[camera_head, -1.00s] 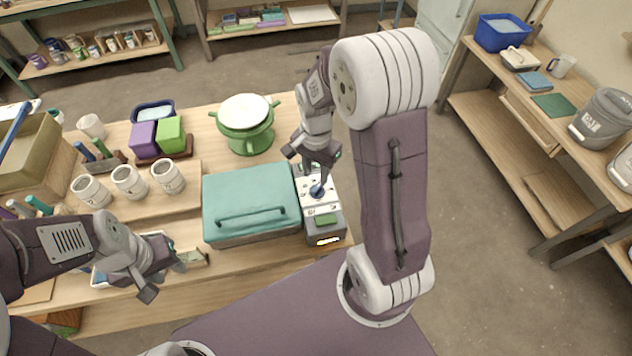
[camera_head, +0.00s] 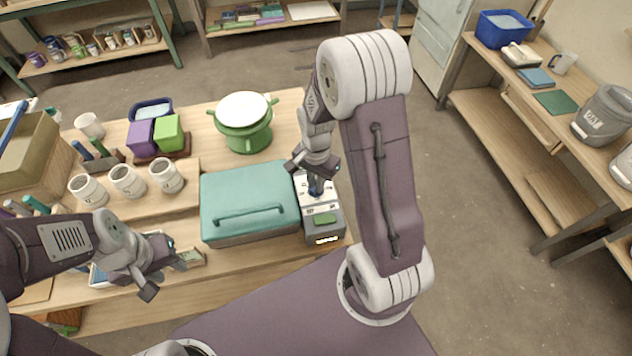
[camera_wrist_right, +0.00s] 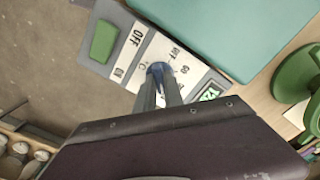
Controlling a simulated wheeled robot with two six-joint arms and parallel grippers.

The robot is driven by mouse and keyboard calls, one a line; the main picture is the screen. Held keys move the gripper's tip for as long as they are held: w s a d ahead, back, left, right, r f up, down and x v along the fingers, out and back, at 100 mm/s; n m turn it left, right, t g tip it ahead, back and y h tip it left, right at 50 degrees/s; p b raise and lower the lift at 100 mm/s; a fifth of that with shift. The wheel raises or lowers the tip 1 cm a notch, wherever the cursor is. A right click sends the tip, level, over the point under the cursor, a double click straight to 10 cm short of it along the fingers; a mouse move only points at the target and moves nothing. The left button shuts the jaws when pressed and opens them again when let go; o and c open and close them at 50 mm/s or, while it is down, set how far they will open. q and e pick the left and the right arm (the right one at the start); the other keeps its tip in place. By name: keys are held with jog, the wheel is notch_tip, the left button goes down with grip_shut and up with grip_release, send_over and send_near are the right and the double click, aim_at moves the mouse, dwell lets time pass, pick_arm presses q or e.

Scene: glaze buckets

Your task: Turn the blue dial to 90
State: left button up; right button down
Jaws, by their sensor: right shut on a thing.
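The blue dial (camera_wrist_right: 160,68) sits on the white face of a grey control box (camera_head: 323,228) beside the teal lidded box. My right gripper (camera_wrist_right: 160,84) is shut on the dial, with a finger on each side of it. In the head view my right gripper (camera_head: 316,184) covers most of the dial. Printed marks, among them OFF and 60, show around the dial, but its exact setting is hard to read. My left gripper (camera_head: 165,276) hangs over the front left of the table, its fingers apart and empty.
The teal lidded box (camera_head: 250,190) stands directly left of the control box. A green button (camera_wrist_right: 104,41) and a small lit green display (camera_wrist_right: 210,93) are on the control box. A green pot (camera_head: 244,140) and white cups (camera_head: 127,182) stand further left.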

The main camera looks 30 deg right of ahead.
jog(key=n+p, duration=0.1)
jog(key=n, duration=0.3)
jog(key=shift+r+p, duration=0.1)
jog(key=shift+p, duration=0.25)
jog(key=shift+n+p, duration=0.6)
jog(key=shift+n, duration=1.7)
jog(key=c, duration=1.4)
grip_release()
jog(key=shift+c, duration=0.2)
